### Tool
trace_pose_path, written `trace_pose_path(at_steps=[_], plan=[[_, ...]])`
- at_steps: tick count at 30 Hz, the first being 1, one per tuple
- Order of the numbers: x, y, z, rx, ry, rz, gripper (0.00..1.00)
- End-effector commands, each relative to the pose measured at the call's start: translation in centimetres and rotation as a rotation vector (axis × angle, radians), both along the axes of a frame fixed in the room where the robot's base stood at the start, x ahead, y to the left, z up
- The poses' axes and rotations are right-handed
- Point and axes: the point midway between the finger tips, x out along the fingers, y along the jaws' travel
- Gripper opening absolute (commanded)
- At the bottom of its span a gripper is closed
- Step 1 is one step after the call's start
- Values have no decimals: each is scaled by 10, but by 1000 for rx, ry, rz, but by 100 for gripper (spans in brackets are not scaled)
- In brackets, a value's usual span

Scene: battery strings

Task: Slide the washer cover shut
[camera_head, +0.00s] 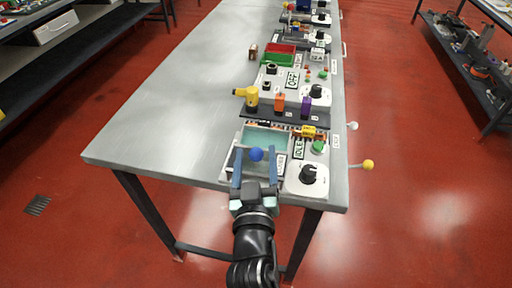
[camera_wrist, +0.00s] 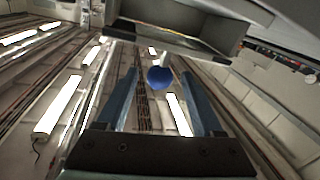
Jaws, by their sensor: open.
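The washer is the low box at the near end of the bench, with a pale teal opening (camera_head: 265,138) showing at its far side. A blue ball knob (camera_head: 256,154) stands at its near side, apparently on the cover, whose outline is hard to make out behind my gripper. My gripper (camera_head: 254,163) is open, with one blue finger on each side of the knob. In the wrist view the knob (camera_wrist: 160,78) sits between the fingertips (camera_wrist: 160,84), with gaps on both sides. A box with a dark opening (camera_wrist: 170,38) shows above it.
A black dial (camera_head: 308,173) on a white panel and a green button (camera_head: 318,146) are right of the washer. A yellow-knobbed lever (camera_head: 367,164) sticks out past the bench edge. Yellow, orange and purple parts stand behind. The bench's left side (camera_head: 170,105) is clear.

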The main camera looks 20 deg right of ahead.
Motion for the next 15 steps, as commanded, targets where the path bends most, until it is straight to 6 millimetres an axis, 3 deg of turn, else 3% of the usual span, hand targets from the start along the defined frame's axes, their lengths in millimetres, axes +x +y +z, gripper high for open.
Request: trace_pose_path(at_steps=[6, 15], plan=[[13, -6, 0, 0, 0, -1, 68], [14, -7, 0, 0, 0, -1, 67]])
